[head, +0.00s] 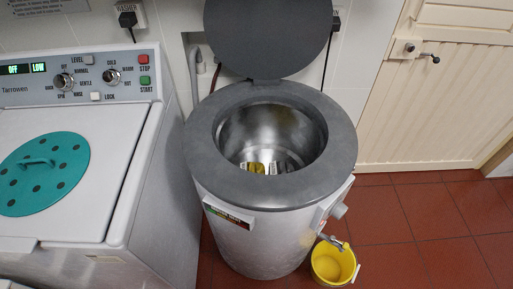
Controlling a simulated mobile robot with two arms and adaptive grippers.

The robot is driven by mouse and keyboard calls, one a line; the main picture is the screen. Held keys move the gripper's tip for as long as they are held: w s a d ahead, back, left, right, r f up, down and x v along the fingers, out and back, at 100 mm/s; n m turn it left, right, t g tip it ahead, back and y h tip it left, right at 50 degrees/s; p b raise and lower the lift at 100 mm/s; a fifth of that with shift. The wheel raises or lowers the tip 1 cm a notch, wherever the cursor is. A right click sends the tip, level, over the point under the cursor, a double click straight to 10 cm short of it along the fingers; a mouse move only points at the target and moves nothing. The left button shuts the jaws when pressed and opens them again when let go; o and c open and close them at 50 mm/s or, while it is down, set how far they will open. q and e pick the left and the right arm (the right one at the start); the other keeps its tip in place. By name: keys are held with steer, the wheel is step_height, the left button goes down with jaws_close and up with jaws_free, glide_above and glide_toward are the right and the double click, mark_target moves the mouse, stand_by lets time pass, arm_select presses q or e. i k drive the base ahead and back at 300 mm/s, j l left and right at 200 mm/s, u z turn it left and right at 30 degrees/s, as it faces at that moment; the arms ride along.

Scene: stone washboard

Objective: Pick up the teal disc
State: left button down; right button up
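The teal disc (42,184) lies flat on the white top of the washing machine at the left of the head view. It is round, with a ring of dark holes and a raised teal handle (37,162) across its upper middle. Its left edge touches the picture's border. Neither of my grippers is in view.
The washer (100,135) has a control panel (80,75) along its back. To its right stands a round steel drum machine (255,235) with its dark lid (268,35) raised. A yellow bucket (333,275) sits on the red tiled floor (430,225). A cream door (435,100) is behind.

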mark_target(43, 170)
steer(key=u, duration=1.65)
